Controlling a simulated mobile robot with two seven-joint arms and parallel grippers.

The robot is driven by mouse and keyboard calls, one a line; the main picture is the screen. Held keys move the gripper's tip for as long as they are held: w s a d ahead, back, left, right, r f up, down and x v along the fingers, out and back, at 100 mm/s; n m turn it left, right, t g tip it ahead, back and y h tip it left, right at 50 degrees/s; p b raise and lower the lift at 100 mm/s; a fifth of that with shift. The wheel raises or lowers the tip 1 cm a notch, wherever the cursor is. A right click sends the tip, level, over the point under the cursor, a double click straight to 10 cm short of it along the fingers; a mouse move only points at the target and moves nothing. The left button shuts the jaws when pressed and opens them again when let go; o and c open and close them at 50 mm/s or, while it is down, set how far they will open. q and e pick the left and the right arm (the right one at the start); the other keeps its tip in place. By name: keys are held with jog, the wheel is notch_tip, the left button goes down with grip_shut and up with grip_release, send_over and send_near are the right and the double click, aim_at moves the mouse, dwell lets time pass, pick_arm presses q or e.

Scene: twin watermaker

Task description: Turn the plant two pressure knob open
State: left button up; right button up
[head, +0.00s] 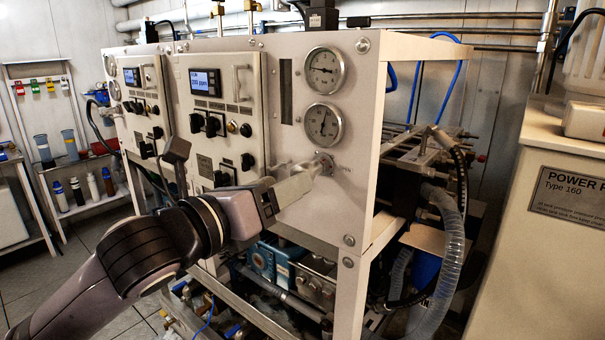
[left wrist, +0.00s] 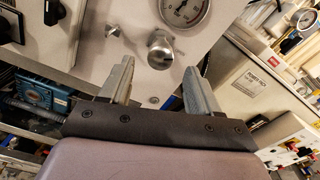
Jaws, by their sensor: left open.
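A silvery pressure knob (head: 326,162) sits on the white front panel, below the lower round gauge (head: 323,126) and beside a label reading "OPEN". My left gripper (head: 305,168) is at this knob, coming from the lower left, and partly covers it. In the left wrist view the knob (left wrist: 160,50) shows between and just ahead of the two open fingertips (left wrist: 160,68). A gap shows on each side, so the fingers are not closed on it. The knob's exact turn angle is hard to read. My right gripper is not in view.
An upper gauge (head: 324,70) is above the knob. A panel with a lit display (head: 205,82) and black knobs is to the left. A clear ribbed hose (head: 446,255) hangs behind the frame. A beige "POWER" cabinet (head: 555,200) stands at right, past a gap.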

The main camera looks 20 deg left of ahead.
aim_at(314, 168)
pick_arm(q)
jog(key=shift+p+x, duration=0.5)
jog(key=shift+x, duration=2.4)
jog(key=c, duration=1)
